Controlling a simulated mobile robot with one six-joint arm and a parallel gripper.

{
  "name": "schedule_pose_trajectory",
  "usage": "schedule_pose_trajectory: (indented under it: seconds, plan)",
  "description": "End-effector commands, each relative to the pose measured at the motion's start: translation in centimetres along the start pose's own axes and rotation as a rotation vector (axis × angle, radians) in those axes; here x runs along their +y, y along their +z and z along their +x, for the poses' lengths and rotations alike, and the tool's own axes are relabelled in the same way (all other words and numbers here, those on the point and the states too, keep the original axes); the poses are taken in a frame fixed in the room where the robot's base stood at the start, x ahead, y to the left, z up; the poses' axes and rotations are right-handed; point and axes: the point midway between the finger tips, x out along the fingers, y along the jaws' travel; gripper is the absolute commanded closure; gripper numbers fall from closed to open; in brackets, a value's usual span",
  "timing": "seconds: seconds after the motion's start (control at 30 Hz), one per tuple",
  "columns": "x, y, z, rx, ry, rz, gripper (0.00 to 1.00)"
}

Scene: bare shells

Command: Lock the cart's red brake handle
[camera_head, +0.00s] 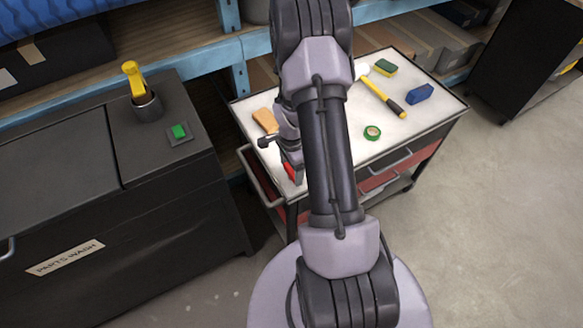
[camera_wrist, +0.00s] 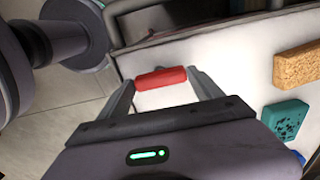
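The red brake handle (camera_wrist: 160,78) is in the upper middle of the wrist view, a short bar in front of the cart's pale top (camera_wrist: 225,62). My gripper (camera_wrist: 161,80) has its two fingers wide apart, one near each end of the red bar. I cannot tell whether they touch it. In the head view a small piece of red (camera_head: 289,172) shows at the cart's near left corner, beside my gripper, which my arm largely hides. The cart (camera_head: 415,145) has a white top, red drawers and a dark frame.
On the cart top lie a tan block (camera_head: 265,120), a yellow-handled tool (camera_head: 382,97), a sponge (camera_head: 385,67), a blue block (camera_head: 419,93) and green tape (camera_head: 372,132). A black parts washer (camera_head: 175,235) stands left. A dark cabinet (camera_head: 525,60) stands right. Floor at right is clear.

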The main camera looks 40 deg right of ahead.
Motion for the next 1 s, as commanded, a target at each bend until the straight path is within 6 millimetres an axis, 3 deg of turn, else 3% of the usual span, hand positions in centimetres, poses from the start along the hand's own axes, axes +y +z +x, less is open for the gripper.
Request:
schedule_pose_trajectory:
  seconds: [0.1,0.37,0.47,0.57,0.8,1.0]
  plan:
    - [0.0,0.0,0.0,0.000,0.000,-0.001,0.05]
    - [0.0,0.0,-0.1,0.001,-0.001,-0.002,0.05]
    - [-0.1,0.0,-0.9,0.001,-0.002,-0.003,0.05]
    - [-0.1,0.0,-3.2,0.001,-0.003,-0.002,0.05]
    - [-0.1,0.0,-11.4,0.002,-0.005,-0.002,0.05]
    - [-0.1,0.0,-16.1,0.001,-0.003,-0.002,0.05]
